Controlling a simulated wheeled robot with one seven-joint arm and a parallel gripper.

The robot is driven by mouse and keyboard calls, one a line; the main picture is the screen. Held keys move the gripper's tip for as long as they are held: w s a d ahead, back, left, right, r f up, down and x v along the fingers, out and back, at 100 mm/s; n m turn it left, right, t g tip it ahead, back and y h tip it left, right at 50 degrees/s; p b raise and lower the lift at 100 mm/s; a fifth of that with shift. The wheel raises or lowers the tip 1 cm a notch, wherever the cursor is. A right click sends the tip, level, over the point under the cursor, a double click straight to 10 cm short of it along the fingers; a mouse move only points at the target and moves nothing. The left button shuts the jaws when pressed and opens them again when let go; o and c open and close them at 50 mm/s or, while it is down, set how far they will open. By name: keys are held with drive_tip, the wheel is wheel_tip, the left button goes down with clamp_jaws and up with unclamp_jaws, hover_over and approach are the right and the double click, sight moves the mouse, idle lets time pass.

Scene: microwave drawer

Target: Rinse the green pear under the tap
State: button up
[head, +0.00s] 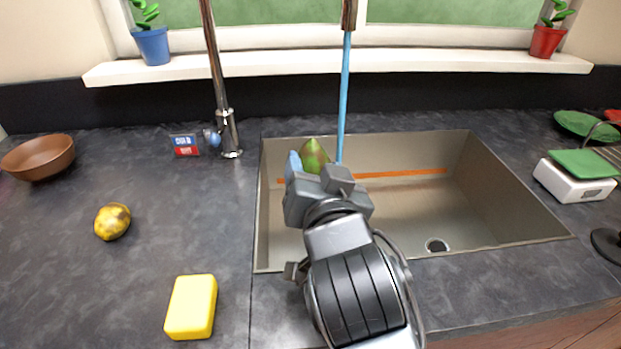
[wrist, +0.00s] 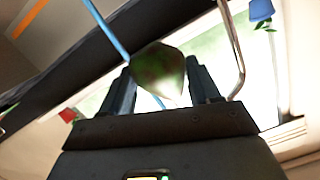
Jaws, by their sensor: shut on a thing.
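A green pear (head: 314,153) with a reddish patch is held between the fingers of my gripper (head: 316,168), above the left part of the sink (head: 490,200). In the wrist view the pear (wrist: 158,72) sits between both fingers of my gripper (wrist: 163,82). The tap (head: 228,130) is behind the sink's left corner, its spout (head: 349,14) over the basin. A blue water stream (head: 345,95) falls from it at the pear's right side. In the wrist view the stream (wrist: 106,30) crosses at the pear; I cannot tell whether they touch.
A yellow sponge (head: 191,307), a yellow spotted fruit (head: 112,221) and a brown bowl (head: 39,157) are on the left counter. A white scale with a green top (head: 577,185) is on the right. The sink's right side is clear around the drain (head: 437,245).

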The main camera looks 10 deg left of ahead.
drive_tip(key=w+d+f+b, duration=0.1)
drive_tip(key=w, duration=0.8)
drive_tip(key=shift+f+b, duration=0.4)
drive_tip(key=shift+d, duration=0.1)
drive_tip(key=shift+d, duration=0.2)
idle(0.3)
drive_tip(key=shift+s+d+p, duration=0.1)
drive_tip(key=shift+d+p, duration=0.2)
drive_tip(key=shift+d, duration=0.05)
drive_tip(key=shift+a, duration=0.2)
drive_tip(key=shift+a, duration=0.4)
drive_tip(key=shift+s+a+p, duration=0.15)
drive_tip(key=shift+s, duration=1.15)
drive_tip(key=shift+s+a+p, duration=0.1)
drive_tip(key=shift+s+a, duration=0.1)
drive_tip(key=shift+s, duration=1.1)
drive_tip(key=shift+s+a+p, duration=0.15)
drive_tip(key=shift+s, duration=1.15)
